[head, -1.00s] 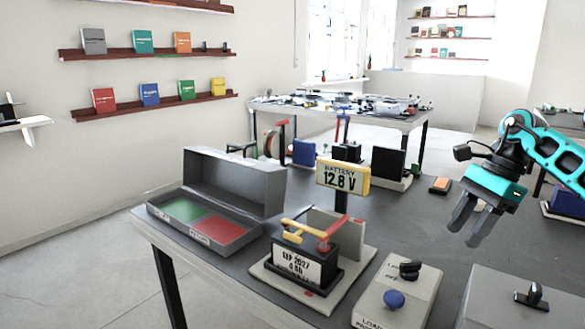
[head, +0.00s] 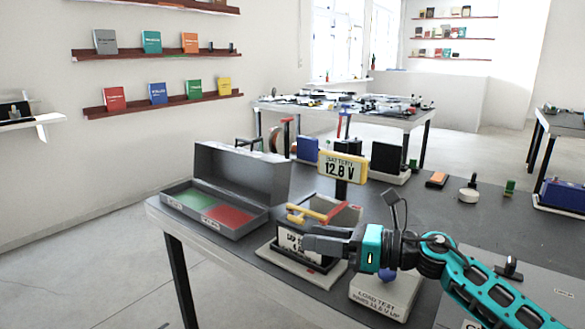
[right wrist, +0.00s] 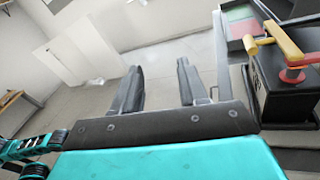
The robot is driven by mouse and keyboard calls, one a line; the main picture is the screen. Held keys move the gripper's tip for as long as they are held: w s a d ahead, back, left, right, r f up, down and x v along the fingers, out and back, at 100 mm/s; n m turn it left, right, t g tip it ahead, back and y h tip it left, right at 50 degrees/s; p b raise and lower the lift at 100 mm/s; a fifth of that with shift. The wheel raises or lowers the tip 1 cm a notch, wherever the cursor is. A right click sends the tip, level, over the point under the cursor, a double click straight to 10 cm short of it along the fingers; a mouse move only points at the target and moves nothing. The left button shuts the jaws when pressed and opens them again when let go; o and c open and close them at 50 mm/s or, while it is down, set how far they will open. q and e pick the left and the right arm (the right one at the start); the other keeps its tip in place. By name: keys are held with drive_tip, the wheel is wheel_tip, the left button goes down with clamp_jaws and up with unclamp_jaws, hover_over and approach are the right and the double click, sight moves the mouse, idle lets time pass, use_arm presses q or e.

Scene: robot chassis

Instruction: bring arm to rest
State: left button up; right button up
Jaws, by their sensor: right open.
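My right gripper (head: 325,241) is teal with dark fingers. In the head view it reaches in from the right and points left, in front of the black battery (head: 290,243) and covering part of its label. In the right wrist view its two fingers (right wrist: 160,85) are apart with nothing between them, and bare floor shows beyond. The battery (right wrist: 285,95), with a yellow lever and a red knob on top, stands to the right of the fingers there. I cannot tell whether the gripper touches it. My left gripper is not in the head view.
An open grey box (head: 245,172) with green and red pads sits at the table's left edge. A yellow battery sign (head: 342,167) reads 12.8 V. A load test box (head: 375,298) with a blue knob lies below my right arm. Floor is free left of the table.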

drive_tip(key=s+d+f+n+t+h, duration=0.5)
drive_tip(key=n+h, duration=0.3)
drive_tip(key=n, duration=1)
drive_tip(key=s+d+f+n+t+h, duration=0.3)
drive_tip(key=s+d+f+n+h, duration=0.35)
drive_tip(key=n, duration=1.05)
drive_tip(key=s+d+f+m+g+h, duration=0.15)
drive_tip(key=s+f+m+g, duration=0.3)
drive_tip(key=s, duration=0.65)
drive_tip(key=s+d+f+m+g, duration=0.2)
drive_tip(key=s+f+m+g, duration=0.3)
drive_tip(key=s, duration=0.6)
use_arm(q)
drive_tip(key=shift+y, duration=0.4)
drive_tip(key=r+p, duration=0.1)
drive_tip(key=p, duration=0.1)
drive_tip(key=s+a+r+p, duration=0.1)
drive_tip(key=p, duration=0.1)
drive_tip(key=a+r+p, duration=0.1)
drive_tip(key=p, duration=0.1)
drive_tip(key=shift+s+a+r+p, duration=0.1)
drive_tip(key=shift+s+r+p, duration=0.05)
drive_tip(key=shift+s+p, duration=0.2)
use_arm(e)
drive_tip(key=w+a+f+n+t+y, duration=0.1)
drive_tip(key=w+a+f+t, duration=0.1)
drive_tip(key=w+t, duration=0.4)
drive_tip(key=shift+w+a+f+n+y, duration=0.3)
drive_tip(key=shift+w+f, duration=0.3)
drive_tip(key=shift+w, duration=0.4)
